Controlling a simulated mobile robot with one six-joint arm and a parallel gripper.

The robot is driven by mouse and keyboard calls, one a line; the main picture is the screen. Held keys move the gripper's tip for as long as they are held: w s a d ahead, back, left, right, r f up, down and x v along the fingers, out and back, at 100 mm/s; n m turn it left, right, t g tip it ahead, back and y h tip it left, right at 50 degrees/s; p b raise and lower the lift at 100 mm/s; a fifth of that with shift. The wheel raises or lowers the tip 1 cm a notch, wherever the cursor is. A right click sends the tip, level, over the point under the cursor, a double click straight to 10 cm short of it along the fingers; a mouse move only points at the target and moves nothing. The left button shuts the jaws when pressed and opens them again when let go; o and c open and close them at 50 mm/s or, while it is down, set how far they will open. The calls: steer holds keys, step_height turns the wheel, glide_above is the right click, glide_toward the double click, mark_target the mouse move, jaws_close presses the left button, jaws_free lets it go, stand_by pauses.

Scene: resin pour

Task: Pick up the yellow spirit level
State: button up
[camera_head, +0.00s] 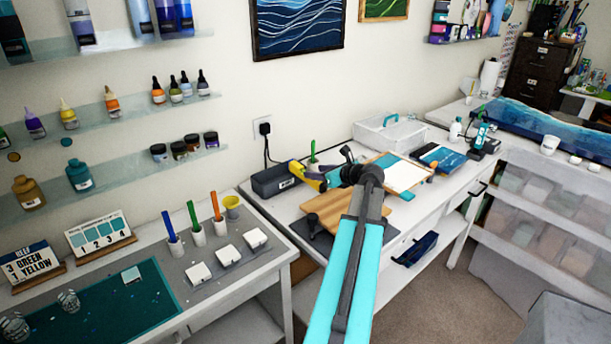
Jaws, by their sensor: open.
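The yellow spirit level (297,169) shows as a small yellow shape on the white bench in the middle of the view, at the right end of a black box. My teal arm reaches up from the bottom of the view and bends left above the bench. My gripper (322,176) is at the arm's far end, small and dark, close to the right of the level. It is open. Whether the fingers are around the level or only beside it cannot be told at this size. Part of the level's right end is hidden by the gripper.
A wooden board (341,208) lies in front of the level, and a green-handled tool in a cup (313,160) stands behind it. A white-and-wood panel (403,176) and a clear bin (389,133) are to the right. The black box (277,180) is on the left.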

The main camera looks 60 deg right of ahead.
steer(key=shift+x, duration=0.95)
steer(key=shift+p+x, duration=1.2)
steer(key=shift+x, duration=1.4)
steer(key=shift+a, duration=0.1)
jaws_close()
steer(key=shift+r, duration=0.1)
steer(key=shift+r+b, duration=0.6)
steer(key=shift+r, duration=0.65)
steer(key=s+a+b, duration=0.1)
steer(key=s+a, duration=0.2)
steer(key=s+a+r+b, duration=0.1)
steer(key=s+a, duration=0.3)
steer(key=s+a+r+b, duration=0.1)
steer(key=s+a+b, duration=0.1)
steer(key=s+a, duration=0.2)
steer(key=shift+s+a+r, duration=0.1)
steer(key=shift+s+r, duration=0.05)
steer(key=shift+s, duration=0.05)
